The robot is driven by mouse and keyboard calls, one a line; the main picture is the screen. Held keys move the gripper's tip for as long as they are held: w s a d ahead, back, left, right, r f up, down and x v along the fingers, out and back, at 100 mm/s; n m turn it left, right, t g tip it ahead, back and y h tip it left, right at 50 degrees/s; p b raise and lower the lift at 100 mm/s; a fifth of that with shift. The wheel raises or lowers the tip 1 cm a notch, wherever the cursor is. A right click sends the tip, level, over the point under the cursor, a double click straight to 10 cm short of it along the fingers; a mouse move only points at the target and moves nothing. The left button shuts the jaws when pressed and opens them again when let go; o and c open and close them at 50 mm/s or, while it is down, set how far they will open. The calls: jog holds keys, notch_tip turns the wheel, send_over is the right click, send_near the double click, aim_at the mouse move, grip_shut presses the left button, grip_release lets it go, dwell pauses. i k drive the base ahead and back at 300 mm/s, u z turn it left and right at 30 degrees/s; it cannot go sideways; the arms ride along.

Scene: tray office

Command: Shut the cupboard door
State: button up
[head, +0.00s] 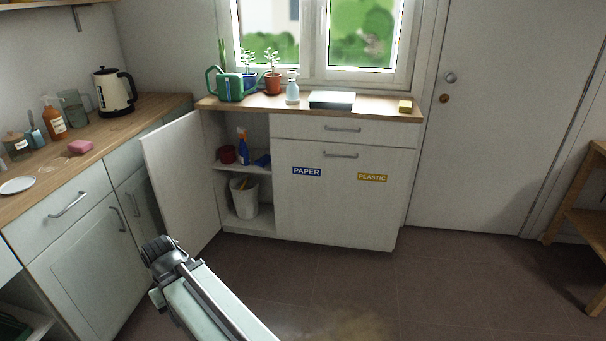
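The cupboard door (178,180) is a plain white panel, hinged at the left of the low cupboard (335,220) under the window. It stands wide open, swung out toward me, and the shelves inside show. My gripper (160,252) is at the lower left, in front of the door's lower near part in the picture. I cannot tell whether it touches the door. Its fingertips are too small and dark to show whether they are open or shut.
The left counter (110,128) runs close to the open door. The floor (420,290) in front and to the right is clear. A wooden shelf (580,220) stands at the right.

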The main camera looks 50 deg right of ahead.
aim_at(175, 154)
jog(key=z, duration=1.45)
jog(key=i, duration=1.7)
jog(key=u, duration=3.55)
jog(key=i, duration=0.55)
jog(key=u, duration=0.1)
